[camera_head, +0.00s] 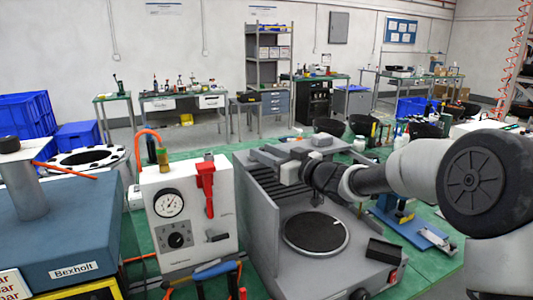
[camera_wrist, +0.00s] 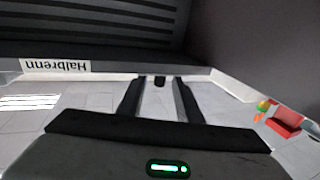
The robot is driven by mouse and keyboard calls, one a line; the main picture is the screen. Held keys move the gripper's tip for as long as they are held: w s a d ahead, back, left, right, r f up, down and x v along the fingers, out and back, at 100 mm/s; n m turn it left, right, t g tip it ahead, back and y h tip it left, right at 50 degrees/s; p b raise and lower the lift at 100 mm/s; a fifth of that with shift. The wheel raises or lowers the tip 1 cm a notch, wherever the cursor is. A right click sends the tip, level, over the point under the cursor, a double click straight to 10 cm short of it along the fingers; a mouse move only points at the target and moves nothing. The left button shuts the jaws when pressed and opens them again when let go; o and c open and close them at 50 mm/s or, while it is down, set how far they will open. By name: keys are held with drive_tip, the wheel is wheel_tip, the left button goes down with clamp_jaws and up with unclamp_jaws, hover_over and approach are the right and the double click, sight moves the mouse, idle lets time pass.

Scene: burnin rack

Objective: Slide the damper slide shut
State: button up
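The grey machine (camera_head: 268,215) with a ribbed, slotted side and a round black plate (camera_head: 316,233) stands on the green bench. My gripper (camera_head: 284,172) is at its upper part, reaching in from the right. In the wrist view, my two black fingers (camera_wrist: 159,100) stand apart. A small dark knob-like piece (camera_wrist: 159,80) shows between their tips; I cannot tell whether they touch it. Dark slots (camera_wrist: 110,22) and an upside-down "Halbrenn" label (camera_wrist: 55,66) lie beyond. I cannot tell for certain which part is the damper slide or how far it is open.
A white gauge box (camera_head: 187,220) with a red lever stands left of the machine. Further left is a blue "Bexholt" unit (camera_head: 75,232). A blue fixture (camera_head: 405,218) lies to the right, beneath my arm. Bottles and dark bowls stand behind on the bench.

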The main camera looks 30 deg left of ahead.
clamp_jaws()
drive_tip(key=shift+w+d+r+p, duration=0.15)
drive_tip(key=shift+w+d+p, duration=0.1)
drive_tip(key=shift+p, duration=0.2)
drive_tip(key=w+d+p, duration=0.1)
drive_tip(key=w+p, duration=0.1)
drive_tip(key=w+d+p, duration=0.1)
drive_tip(key=w+d, duration=0.1)
drive_tip(key=shift+w+d+p, duration=0.2)
drive_tip(key=shift+p, duration=0.15)
drive_tip(key=shift+w+d, duration=0.1)
unclamp_jaws()
